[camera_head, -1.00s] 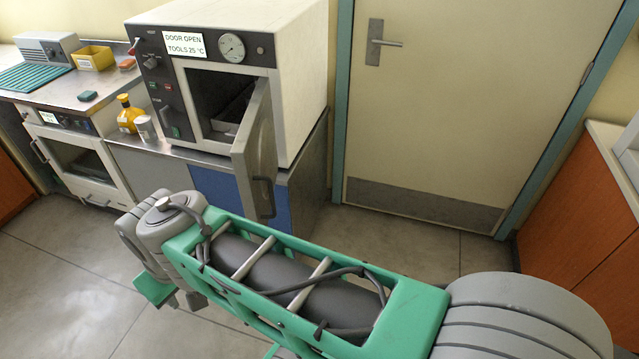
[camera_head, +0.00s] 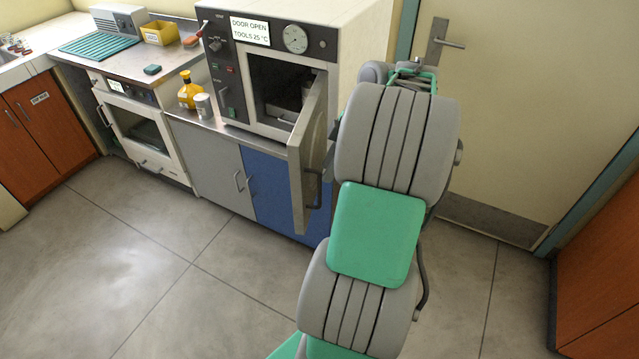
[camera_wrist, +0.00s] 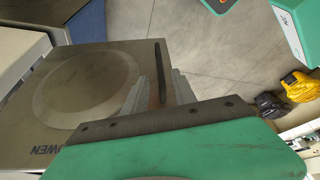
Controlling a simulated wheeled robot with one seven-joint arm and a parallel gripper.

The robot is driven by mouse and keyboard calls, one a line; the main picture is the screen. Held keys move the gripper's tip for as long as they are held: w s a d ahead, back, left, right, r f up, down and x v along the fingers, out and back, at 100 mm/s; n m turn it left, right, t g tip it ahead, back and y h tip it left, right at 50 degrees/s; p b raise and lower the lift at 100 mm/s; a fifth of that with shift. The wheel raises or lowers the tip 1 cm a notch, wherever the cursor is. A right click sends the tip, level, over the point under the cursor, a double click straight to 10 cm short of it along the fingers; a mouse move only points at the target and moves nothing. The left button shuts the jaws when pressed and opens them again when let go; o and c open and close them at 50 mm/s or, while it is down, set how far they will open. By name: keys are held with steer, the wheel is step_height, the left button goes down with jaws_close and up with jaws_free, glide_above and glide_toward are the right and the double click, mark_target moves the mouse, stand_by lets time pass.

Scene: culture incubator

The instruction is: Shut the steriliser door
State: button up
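The steriliser (camera_head: 225,70) stands on a counter, and its sign reads "DOOR OPEN TOOLS 25 °C". Its door (camera_head: 308,150) stands swung out towards me, with the dark chamber showing behind it. The door handle (camera_head: 316,190) is a dark bar on the outer face. In the wrist view, the door (camera_wrist: 45,125) shows a round raised disc and part of some lettering. My gripper (camera_wrist: 160,90) is open there, its two grey fingers on either side of the handle bar (camera_wrist: 159,60). Contact cannot be told. In the head view my arm hides the gripper.
A yellow bottle (camera_head: 189,90) and a metal can (camera_head: 204,106) stand on the counter's edge left of the steriliser. A blue cabinet front (camera_head: 265,190) is below. A closed room door (camera_head: 510,120) is behind at right. The floor at left is clear.

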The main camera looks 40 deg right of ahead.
glide_above(320, 205)
steer(key=f, duration=0.6)
steer(key=shift+w+d, duration=0.2)
steer(key=shift+w, duration=0.05)
steer(key=shift+c, duration=0.4)
steer(key=shift+r, duration=0.1)
jaws_close()
stand_by(0.3)
